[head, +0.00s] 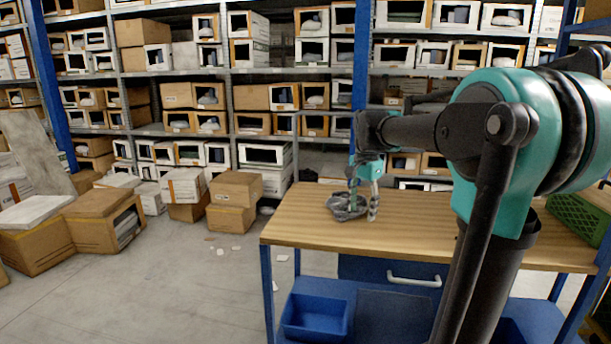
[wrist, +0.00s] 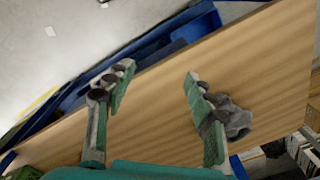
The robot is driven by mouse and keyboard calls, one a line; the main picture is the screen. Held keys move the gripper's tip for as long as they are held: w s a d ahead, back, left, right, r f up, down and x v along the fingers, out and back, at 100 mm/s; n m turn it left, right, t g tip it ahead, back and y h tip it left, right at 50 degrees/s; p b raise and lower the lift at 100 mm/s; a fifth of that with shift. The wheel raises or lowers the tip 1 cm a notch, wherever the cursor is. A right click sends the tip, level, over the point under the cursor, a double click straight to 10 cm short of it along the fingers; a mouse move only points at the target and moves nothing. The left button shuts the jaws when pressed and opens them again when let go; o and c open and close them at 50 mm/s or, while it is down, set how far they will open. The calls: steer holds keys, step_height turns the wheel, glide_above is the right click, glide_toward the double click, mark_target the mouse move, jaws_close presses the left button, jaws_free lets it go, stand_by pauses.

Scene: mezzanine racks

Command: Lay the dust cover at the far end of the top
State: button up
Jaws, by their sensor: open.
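The dust cover appears to be the small crumpled grey cloth (head: 347,212) on the wooden top (head: 300,215) of the workbench, towards its left end in the head view. My gripper (head: 363,207) is open and points down right at the cloth, partly in front of it. In the wrist view my gripper (wrist: 156,74) has its fingers wide apart with only bare wood between them. The grey cloth (wrist: 238,120) shows there just outside the right finger, partly hidden by it. I cannot tell whether that finger touches it.
A green crate (head: 580,218) stands at the right end of the top. The wood between is mostly clear, partly hidden by my arm. A blue bin (head: 315,315) sits below. Racks of boxes stand behind, and cartons (head: 235,188) lie on the floor at left.

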steer(key=s+d+f+n+t, duration=0.1)
steer(key=s+f+n, duration=0.4)
steer(key=s+f, duration=0.5)
steer(key=s+d+f+n+t, duration=0.1)
steer(key=s+f+n, duration=0.4)
steer(key=s+f, duration=0.6)
step_height(320, 180, down, 2)
steer(key=shift+d+f+n+t, duration=0.1)
steer(key=shift+d+n+t, duration=0.25)
steer(key=shift+t, duration=0.45)
